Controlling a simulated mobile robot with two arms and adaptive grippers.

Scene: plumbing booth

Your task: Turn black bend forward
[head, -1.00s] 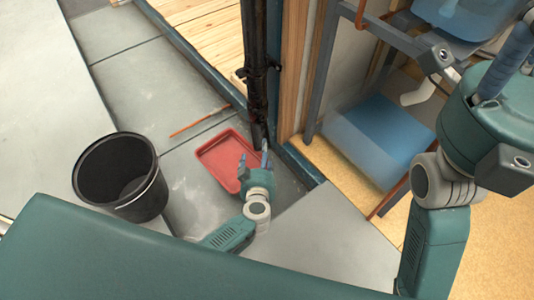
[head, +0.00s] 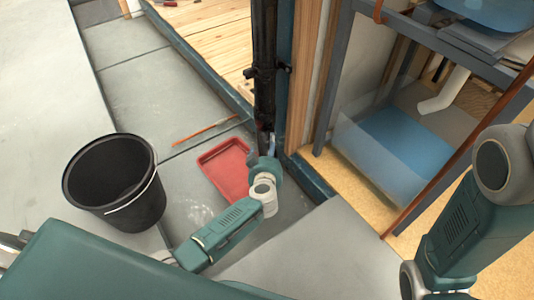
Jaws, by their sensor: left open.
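A black vertical pipe (head: 264,50) runs down the corner post, with a bracket partway down. Its lower end, where the black bend (head: 265,135) would be, is mostly hidden by my left gripper, so which way the bend faces cannot be told. My left gripper (head: 267,146) is at the foot of the pipe, with its fingers open beside or around the lower end; contact cannot be made out. My right arm is at the right edge, and its gripper is out of the picture.
A red tray (head: 226,170) lies on the grey floor left of my left gripper. A black bucket (head: 115,185) stands further left. A thin orange-brown rod (head: 206,131) lies behind the tray. A blue-grey frame (head: 330,80) with a blue panel (head: 385,145) stands at right.

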